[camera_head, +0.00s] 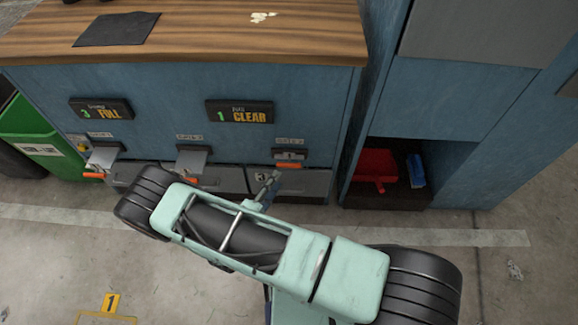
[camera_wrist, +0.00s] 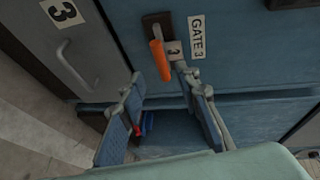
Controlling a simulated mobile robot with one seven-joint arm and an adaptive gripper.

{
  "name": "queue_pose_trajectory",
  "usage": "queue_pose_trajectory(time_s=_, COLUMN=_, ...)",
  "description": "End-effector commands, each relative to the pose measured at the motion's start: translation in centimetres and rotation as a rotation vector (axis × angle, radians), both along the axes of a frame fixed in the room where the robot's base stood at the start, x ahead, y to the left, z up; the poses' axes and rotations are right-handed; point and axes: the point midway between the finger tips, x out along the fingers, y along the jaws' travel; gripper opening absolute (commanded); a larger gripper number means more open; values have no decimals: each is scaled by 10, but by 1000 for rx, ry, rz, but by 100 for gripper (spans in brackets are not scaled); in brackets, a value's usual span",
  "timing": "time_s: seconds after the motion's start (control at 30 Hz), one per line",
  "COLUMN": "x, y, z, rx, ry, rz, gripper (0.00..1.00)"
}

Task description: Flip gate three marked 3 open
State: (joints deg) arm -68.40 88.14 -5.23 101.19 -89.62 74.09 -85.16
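My gripper (camera_wrist: 159,78) is open and empty. In the wrist view the handle's near end shows between its fingertips; I cannot tell the depth gap or any contact. In the head view my gripper (camera_head: 271,181) is just below and left of the handle.
Two other gates, left (camera_head: 103,158) and middle (camera_head: 192,161), have flaps sticking out. Grey drawers (camera_head: 222,178) lie below. Displays read 3 FULL (camera_head: 101,109) and 1 CLEAR (camera_head: 240,112). A cubby at right holds a red dustpan (camera_head: 375,168) and a blue item (camera_head: 415,170).

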Motion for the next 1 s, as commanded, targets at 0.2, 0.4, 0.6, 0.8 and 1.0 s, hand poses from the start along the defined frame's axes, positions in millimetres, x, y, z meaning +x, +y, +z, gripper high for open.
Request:
queue_pose_trajectory(time_s=0.2, x=38, y=-19, z=-9, rx=2, ry=-1, rz=-5, gripper=30)
queue_pose_trajectory(time_s=0.4, x=67, y=-32, z=-15, rx=2, ry=-3, rz=-5, gripper=30)
queue_pose_trajectory(time_s=0.6, x=80, y=-38, z=-16, rx=3, ry=-2, rz=-3, gripper=30)
queue_pose_trajectory(time_s=0.8, x=82, y=-38, z=-16, rx=3, ry=-2, rz=-3, gripper=30)
queue_pose_trajectory(time_s=1.0, x=82, y=-38, z=-16, rx=3, ry=-2, rz=-3, gripper=18)
